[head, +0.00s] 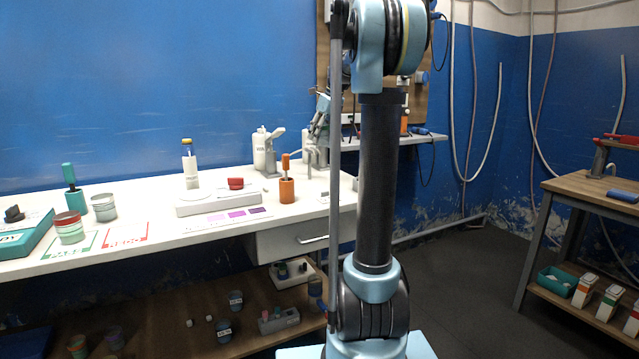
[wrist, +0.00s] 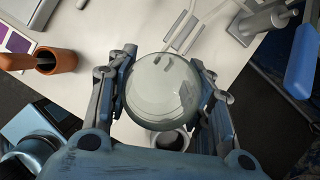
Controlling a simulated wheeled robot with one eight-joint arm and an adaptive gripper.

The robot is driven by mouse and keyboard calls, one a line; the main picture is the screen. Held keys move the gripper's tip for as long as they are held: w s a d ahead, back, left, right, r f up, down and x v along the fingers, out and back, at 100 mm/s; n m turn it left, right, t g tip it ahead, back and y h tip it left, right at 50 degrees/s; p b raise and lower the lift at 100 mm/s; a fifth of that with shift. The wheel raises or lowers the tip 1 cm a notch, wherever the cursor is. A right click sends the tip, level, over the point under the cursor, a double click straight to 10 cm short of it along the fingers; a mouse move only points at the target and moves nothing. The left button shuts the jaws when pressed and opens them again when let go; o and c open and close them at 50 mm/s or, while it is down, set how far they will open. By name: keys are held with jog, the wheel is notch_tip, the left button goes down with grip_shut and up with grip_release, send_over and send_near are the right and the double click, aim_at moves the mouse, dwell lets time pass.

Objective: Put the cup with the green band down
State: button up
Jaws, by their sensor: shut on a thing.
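In the wrist view, my gripper (wrist: 165,92) is shut on a pale, rounded, cup-like thing (wrist: 160,92), with a finger against each side. No green band shows on it from this angle. In the head view, my gripper (head: 319,115) is small and partly behind my arm, above the right end of the white bench (head: 330,190). What it holds is not clear there. On the bench's left part, a cup with a red top and a green lower part (head: 70,232) stands beside a grey cup (head: 104,208).
Near my gripper, an orange holder (head: 287,190) with an orange-handled tool stands on the bench, with a white bottle (head: 259,150) behind. A white platform (head: 215,202) bears a red-topped piece. Green-framed and red-framed cards (head: 126,236) lie at the front left.

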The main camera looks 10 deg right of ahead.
notch_tip(320, 180, down, 16)
jog(key=shift+f, duration=0.2)
dwell(0.4)
jog(key=shift+s, duration=0.1)
jog(key=o, duration=1.2)
jog(key=shift+c, duration=0.2)
